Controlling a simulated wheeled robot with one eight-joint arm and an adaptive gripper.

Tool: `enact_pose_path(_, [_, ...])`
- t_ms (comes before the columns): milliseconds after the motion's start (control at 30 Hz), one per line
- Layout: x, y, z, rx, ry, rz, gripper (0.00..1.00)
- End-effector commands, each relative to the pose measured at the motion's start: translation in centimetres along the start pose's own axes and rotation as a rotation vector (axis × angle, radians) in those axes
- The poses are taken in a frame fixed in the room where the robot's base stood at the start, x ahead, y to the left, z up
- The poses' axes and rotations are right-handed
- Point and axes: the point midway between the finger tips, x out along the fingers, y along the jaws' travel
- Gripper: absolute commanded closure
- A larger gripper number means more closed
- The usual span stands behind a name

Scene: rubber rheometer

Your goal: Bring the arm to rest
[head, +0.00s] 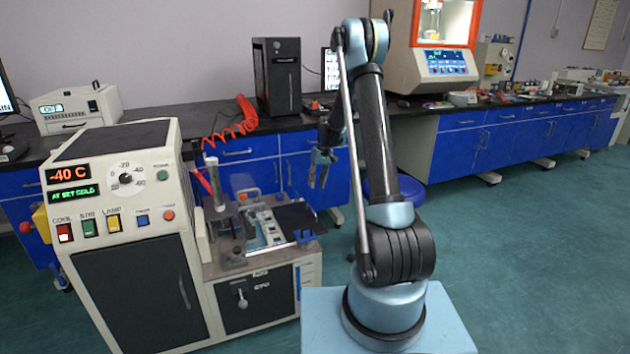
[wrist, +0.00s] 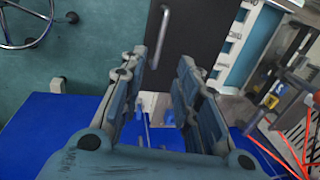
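My arm stands on its light blue base in the middle of the head view, with its upper link raised and its forearm folded down to the left. My gripper (head: 320,172) hangs at the forearm's end, pointing down, above and right of the machine's work deck. In the wrist view my gripper (wrist: 163,75) has its two fingers apart with a gap between them. Nothing is held in the gap. The gripper touches nothing that I can see.
A cream machine (head: 125,225) with a "-40 C" display stands at left; its work deck (head: 275,262) carries small fixtures. Behind are blue cabinets (head: 480,140), a black computer tower (head: 277,77) and a red coiled hose (head: 235,125). The green floor (head: 530,250) at right is clear.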

Motion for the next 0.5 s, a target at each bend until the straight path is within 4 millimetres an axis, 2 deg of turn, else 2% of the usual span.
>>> enact_pose_path(167, [-2.2, -0.3, 1.4, 0.011, 0.007, 0.008, 0.7])
enact_pose_path(500, [-9.4, -1.5, 7.7, 0.055, 0.037, 0.041, 0.7])
